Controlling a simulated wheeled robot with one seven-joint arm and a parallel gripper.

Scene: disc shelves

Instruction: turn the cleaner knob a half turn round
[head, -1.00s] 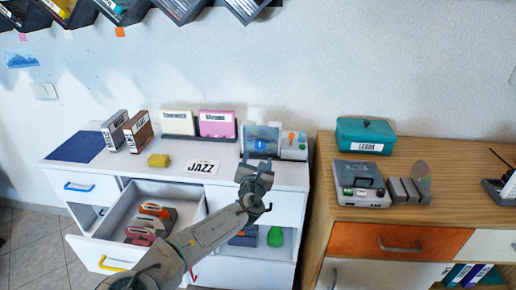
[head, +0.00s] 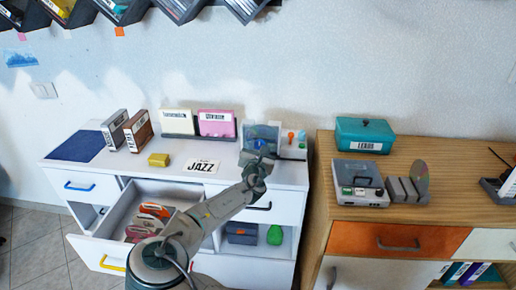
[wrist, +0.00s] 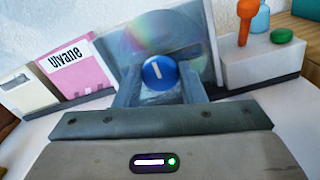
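The cleaner knob (wrist: 160,72) is a round blue dial with a white line standing nearly upright. It sits on the front of the disc cleaner, a grey unit with a clear panel and a shiny disc (wrist: 150,38), which also shows at the back right of the white cabinet in the head view (head: 270,131). My gripper (wrist: 160,90) is open, its two fingers to the left and right of the knob with gaps visible. I cannot tell how deep the knob lies between them. In the head view my gripper (head: 260,158) mostly hides the knob.
A small box with an orange peg (wrist: 246,20) and a green button (wrist: 282,35) stands right of the cleaner. A pink case (wrist: 78,68) stands left. A wooden cabinet (head: 450,155) stands to the right.

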